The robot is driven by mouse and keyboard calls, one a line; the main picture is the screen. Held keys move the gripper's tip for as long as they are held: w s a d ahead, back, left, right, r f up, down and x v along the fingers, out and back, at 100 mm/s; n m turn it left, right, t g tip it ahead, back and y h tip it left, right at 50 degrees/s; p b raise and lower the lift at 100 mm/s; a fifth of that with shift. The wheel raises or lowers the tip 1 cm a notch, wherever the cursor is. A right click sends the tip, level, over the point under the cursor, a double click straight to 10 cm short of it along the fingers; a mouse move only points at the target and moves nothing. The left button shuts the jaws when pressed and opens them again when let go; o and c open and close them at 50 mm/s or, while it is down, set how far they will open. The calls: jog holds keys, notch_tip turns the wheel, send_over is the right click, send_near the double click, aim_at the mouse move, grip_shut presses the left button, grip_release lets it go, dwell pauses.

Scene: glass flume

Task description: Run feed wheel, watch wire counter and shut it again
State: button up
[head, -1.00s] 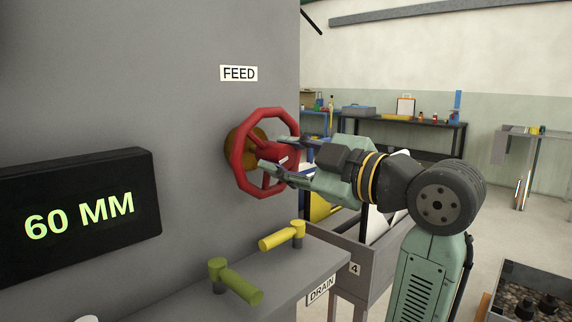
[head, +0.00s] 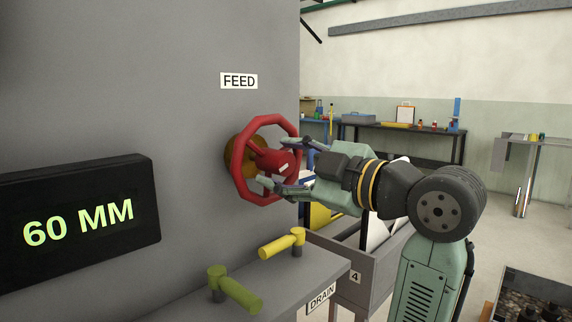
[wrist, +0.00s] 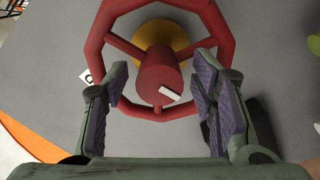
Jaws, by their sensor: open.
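The red feed wheel (head: 248,190) is mounted on the grey wall under a FEED label (head: 239,81). In the wrist view the wheel (wrist: 226,42) shows its hub (wrist: 155,80) with a pale mark on it. My gripper (head: 272,162) is at the wheel, its jaws apart. In the wrist view my gripper (wrist: 160,98) has one finger on each side of the hub, with gaps between. Whether a finger touches the rim I cannot tell. The counter (head: 80,218) at left reads 60 MM in green digits.
A yellow lever (head: 280,244) and a green lever (head: 236,290) stand on the ledge below the wheel, near a DRAIN label (head: 322,298). A trough (head: 375,275) marked 4 lies below my arm. Benches (head: 400,128) stand farther back.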

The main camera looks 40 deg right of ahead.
jog(key=s+d, duration=0.1)
jog(key=s, duration=1.1)
dwell(6.8)
